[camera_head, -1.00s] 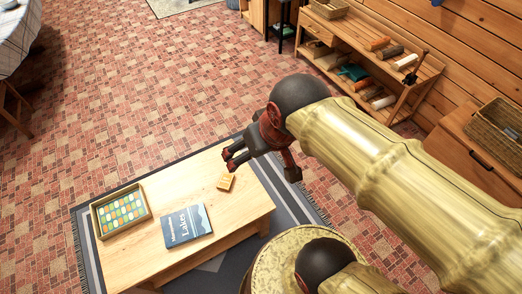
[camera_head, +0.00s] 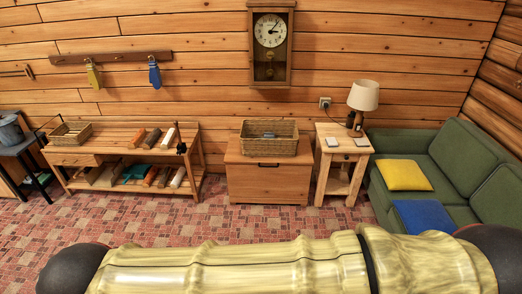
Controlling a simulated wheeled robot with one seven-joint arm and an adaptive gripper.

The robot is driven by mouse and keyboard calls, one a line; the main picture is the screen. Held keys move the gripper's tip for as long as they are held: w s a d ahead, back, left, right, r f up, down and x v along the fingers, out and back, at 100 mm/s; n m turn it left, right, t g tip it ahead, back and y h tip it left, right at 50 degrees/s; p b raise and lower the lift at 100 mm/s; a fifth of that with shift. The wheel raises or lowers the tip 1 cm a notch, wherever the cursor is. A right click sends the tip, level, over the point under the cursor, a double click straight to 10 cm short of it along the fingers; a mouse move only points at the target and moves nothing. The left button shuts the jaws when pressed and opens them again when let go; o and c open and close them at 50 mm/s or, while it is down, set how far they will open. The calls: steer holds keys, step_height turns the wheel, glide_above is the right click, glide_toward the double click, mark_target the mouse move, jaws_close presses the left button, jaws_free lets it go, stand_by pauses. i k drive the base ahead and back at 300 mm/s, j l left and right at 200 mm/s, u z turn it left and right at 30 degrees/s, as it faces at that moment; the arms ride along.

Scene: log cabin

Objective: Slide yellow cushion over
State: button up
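The yellow cushion (camera_head: 404,175) lies flat on the seat of the green sofa (camera_head: 473,158) at the right, near the sofa's left arm end. A blue cushion (camera_head: 423,216) lies in front of it on the same sofa, close to its near edge. My arm stretches across the bottom of the picture, in front of the sofa's lower part. My gripper is not in the picture.
A side table (camera_head: 341,158) with a lamp (camera_head: 362,98) stands left of the sofa. A wooden chest (camera_head: 267,182) bears a wicker basket (camera_head: 269,138). A shelf bench (camera_head: 124,160) holds several rolled items. Brick floor (camera_head: 210,222) is clear before them.

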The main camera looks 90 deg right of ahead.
mark_target(399, 175)
steer(key=z, duration=4.3)
steer(key=i+j, duration=0.15)
steer(key=i, duration=0.55)
steer(key=i+j, duration=0.15)
steer(key=i, duration=0.5)
steer(key=i+j, duration=0.15)
steer(key=i, duration=0.55)
steer(key=i+j, duration=0.15)
steer(key=i, duration=0.55)
